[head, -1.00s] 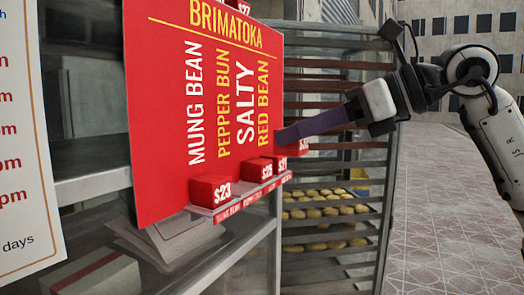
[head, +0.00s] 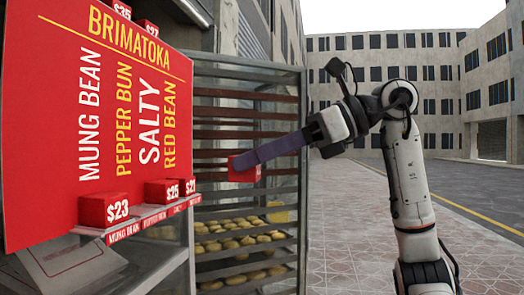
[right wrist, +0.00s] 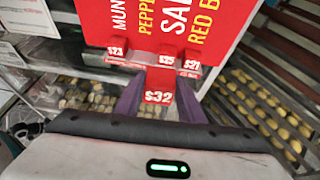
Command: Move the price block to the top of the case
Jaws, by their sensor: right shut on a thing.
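The price block (head: 243,172) is red. In the right wrist view the block (right wrist: 160,86) reads "$32". My right gripper (head: 238,163) is shut on it with its purple fingers and holds it in the air, right of the red menu sign (head: 95,120) and in front of the rack. In the right wrist view the fingers of this gripper (right wrist: 160,92) sit on both sides of the block. The case's top carries red blocks "$35" (head: 121,9) and "$27" (head: 147,27), partly cut off or hidden behind the sign. My left gripper is not in view.
Red blocks "$23" (head: 104,209), "$25" (head: 162,191) and "$21" (head: 189,187) stand on the ledge (head: 150,217) below the sign. A metal rack (head: 301,150) with buns (head: 235,242) stands behind the held block. The pavement to the right is open.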

